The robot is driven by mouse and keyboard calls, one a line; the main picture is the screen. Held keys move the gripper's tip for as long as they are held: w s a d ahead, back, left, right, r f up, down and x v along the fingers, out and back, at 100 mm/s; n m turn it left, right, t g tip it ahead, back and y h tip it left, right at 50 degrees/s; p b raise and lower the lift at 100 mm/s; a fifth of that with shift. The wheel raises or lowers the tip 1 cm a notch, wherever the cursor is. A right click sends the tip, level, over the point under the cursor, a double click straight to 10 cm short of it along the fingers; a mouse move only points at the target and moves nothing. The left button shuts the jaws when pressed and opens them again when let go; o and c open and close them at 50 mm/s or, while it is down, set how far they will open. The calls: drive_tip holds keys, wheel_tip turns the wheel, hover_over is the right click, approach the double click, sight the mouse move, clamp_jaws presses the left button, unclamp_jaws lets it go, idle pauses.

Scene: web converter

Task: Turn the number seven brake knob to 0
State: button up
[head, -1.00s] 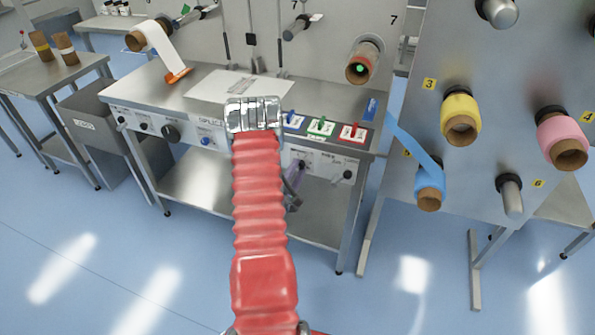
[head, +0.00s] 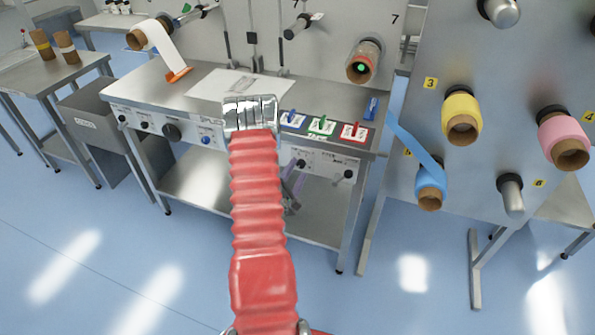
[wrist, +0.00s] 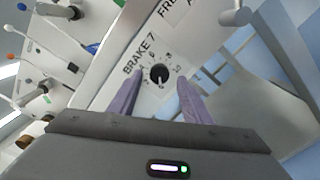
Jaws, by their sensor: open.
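The brake 7 knob (wrist: 159,74) is a small black round knob on a white panel, in the middle of the wrist view. A printed "BRAKE 7" label (wrist: 139,55) lies beside it, and a dial of small numbers rings it. My gripper (wrist: 158,98) is open, with its two purple fingers spread to either side of the knob in the picture. I cannot tell whether either finger touches it. In the head view my red arm hides part of the front panel, and the purple fingers (head: 297,183) show beside it, near the panel's right part.
Another black knob (head: 348,174) sits on the panel to the right. Blue, green and red switches (head: 322,125) stand on the table top above. A table leg (head: 352,220) stands at the right. A stand with rolls (head: 462,115) is further right.

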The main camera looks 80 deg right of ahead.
drive_tip(key=w+a, duration=0.1)
drive_tip(key=a, duration=1.1)
drive_tip(key=shift+w+a, duration=0.1)
idle(0.4)
